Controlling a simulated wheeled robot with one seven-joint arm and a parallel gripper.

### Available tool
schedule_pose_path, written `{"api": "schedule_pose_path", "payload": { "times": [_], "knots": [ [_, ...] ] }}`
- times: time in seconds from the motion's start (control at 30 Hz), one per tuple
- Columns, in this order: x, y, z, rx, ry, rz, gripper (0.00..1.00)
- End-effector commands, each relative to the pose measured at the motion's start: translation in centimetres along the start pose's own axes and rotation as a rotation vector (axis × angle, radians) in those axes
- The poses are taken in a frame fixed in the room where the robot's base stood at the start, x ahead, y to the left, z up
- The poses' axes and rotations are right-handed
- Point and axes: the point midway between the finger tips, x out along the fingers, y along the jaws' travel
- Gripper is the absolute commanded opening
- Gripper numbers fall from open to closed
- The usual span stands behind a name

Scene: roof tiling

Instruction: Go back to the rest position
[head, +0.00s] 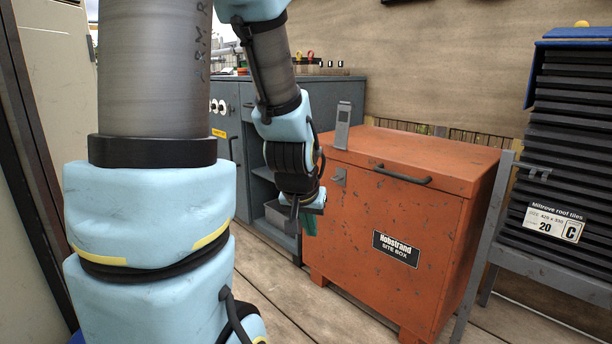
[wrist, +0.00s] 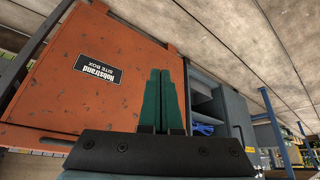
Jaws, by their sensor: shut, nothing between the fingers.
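My gripper (head: 307,222) hangs in front of the left front corner of the orange site box, pointing down. In the wrist view its two green fingers (wrist: 160,102) lie side by side, shut with nothing between them. Part of the gripper is hidden behind my own wrist in the head view. The orange site box (head: 360,215) stands with its lid shut; it also shows in the wrist view (wrist: 95,90). I cannot tell from these views whether the fingers touch the box, but they look apart from it.
A grey cabinet (head: 347,88) with open shelves stands behind and left of the box. A rack of dark roof tiles (head: 570,150) stands at the right, labelled Milbrove roof tiles. A grey device (head: 342,126) stands at the box's lid edge. Plank floor (head: 290,310) is clear in front.

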Motion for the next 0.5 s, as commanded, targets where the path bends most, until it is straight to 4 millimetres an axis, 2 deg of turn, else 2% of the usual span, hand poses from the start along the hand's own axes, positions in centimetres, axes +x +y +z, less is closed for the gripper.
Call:
{"api": "schedule_pose_path", "payload": {
  "times": [0.03,0.1,0.27,0.3,0.5],
  "knots": [
    [-1.3,-1.5,1.0,-0.035,-0.065,-0.018,0.0],
    [-2.4,-3.0,2.9,-0.075,-0.156,-0.036,0.0],
    [-5.6,-5.5,6.8,-0.167,-0.345,-0.062,0.0],
    [-6.6,-5.7,7.0,-0.176,-0.37,-0.063,0.0],
    [-10.2,-5.4,4.7,-0.167,-0.363,-0.061,0.0]
  ]
}}
